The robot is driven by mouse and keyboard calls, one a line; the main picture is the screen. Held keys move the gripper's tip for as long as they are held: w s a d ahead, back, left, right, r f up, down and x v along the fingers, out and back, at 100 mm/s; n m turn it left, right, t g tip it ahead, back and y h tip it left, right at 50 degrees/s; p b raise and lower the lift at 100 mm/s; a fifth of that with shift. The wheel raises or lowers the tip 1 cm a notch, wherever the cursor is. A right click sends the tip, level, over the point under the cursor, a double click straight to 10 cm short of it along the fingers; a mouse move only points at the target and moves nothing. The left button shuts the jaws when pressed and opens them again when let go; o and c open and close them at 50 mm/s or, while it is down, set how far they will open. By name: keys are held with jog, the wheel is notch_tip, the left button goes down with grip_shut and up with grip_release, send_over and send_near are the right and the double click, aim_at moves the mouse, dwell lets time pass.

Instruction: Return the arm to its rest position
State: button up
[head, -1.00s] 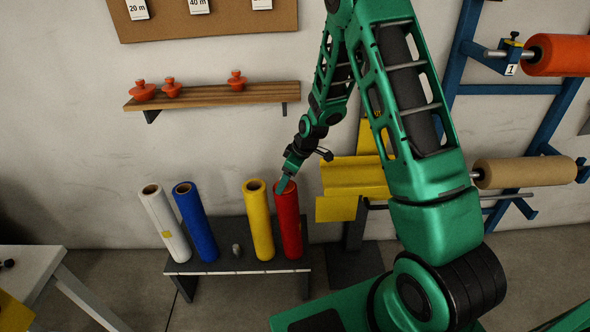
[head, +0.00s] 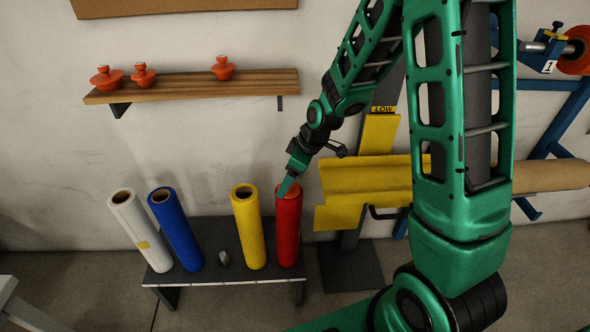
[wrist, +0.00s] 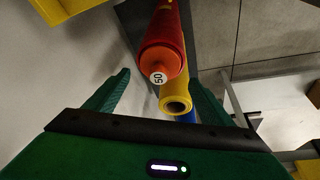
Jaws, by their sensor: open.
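My green arm reaches from the right side of the head view toward the wall. My gripper (head: 289,186) is at the top of the red roll (head: 288,230), which stands upright at the right end of a low dark bench. In the wrist view, the two green fingers of my gripper (wrist: 157,95) are spread apart. Between them show the red roll (wrist: 163,35), with an orange plug marked 50 (wrist: 159,65) in its end, and the yellow roll (wrist: 175,92). Nothing is clamped between the fingers.
White (head: 140,230), blue (head: 176,230) and yellow (head: 248,228) rolls stand on the bench (head: 217,236). A wooden shelf (head: 180,88) with orange plugs is above. A yellow stand (head: 365,183) is close right of my gripper; a blue rack (head: 560,100) is farther right.

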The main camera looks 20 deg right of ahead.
jog(key=r, duration=0.1)
jog(key=s+r, duration=0.2)
jog(key=shift+r, duration=0.4)
jog(key=shift+w+r, duration=0.1)
jog(key=shift+w, duration=0.1)
jog(key=shift+s+r+t, duration=0.3)
jog(key=shift+s+r, duration=0.05)
jog(key=shift+r, duration=0.15)
jog(key=s+d+r+m+g+h, duration=0.1)
jog(key=s+d+r+m, duration=0.3)
jog(key=s+d, duration=0.25)
jog(key=s+d+r+m+h, duration=0.25)
jog(key=s+d+r, duration=0.2)
jog(key=d, duration=0.25)
jog(key=s+d+r+m+g, duration=0.1)
jog(key=s+d+r+m, duration=0.1)
jog(key=s+m, duration=0.3)
jog(key=s+d+r+m+g, duration=0.1)
jog(key=s+d+m, duration=0.3)
jog(key=s, duration=1)
jog(key=shift+r+m+g+y, duration=0.35)
jog(key=shift+r+m, duration=0.1)
jog(key=shift+m, duration=0.1)
jog(key=shift+d, duration=0.1)
